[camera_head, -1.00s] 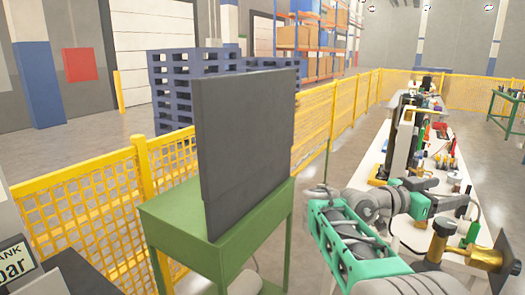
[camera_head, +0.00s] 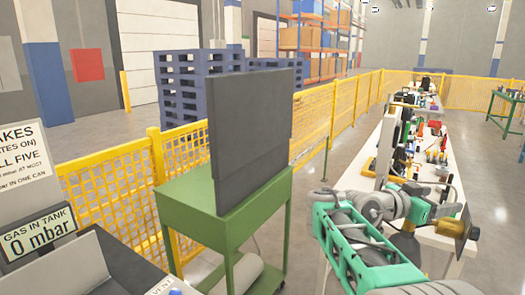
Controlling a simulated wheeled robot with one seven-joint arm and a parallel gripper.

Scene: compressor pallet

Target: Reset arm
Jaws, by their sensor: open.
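My arm, with green and grey links, reaches in from the lower right of the head view and bends to the right over the near end of a long white table (camera_head: 440,243). My gripper (camera_head: 447,211) is at its far end, small and partly lost against the things there. It is open, and I see nothing held in it. A brass-coloured piece with a dark square plate (camera_head: 463,233) shows right beside the gripper. I cannot tell whether they touch.
A green cart (camera_head: 232,225) with an upright dark panel (camera_head: 250,135) stands left of my arm. A grey unit with a "0 mbar" display (camera_head: 40,235) is at the lower left. A yellow mesh fence (camera_head: 110,205) runs behind. Several tools crowd the white table. Floor shows between cart and table.

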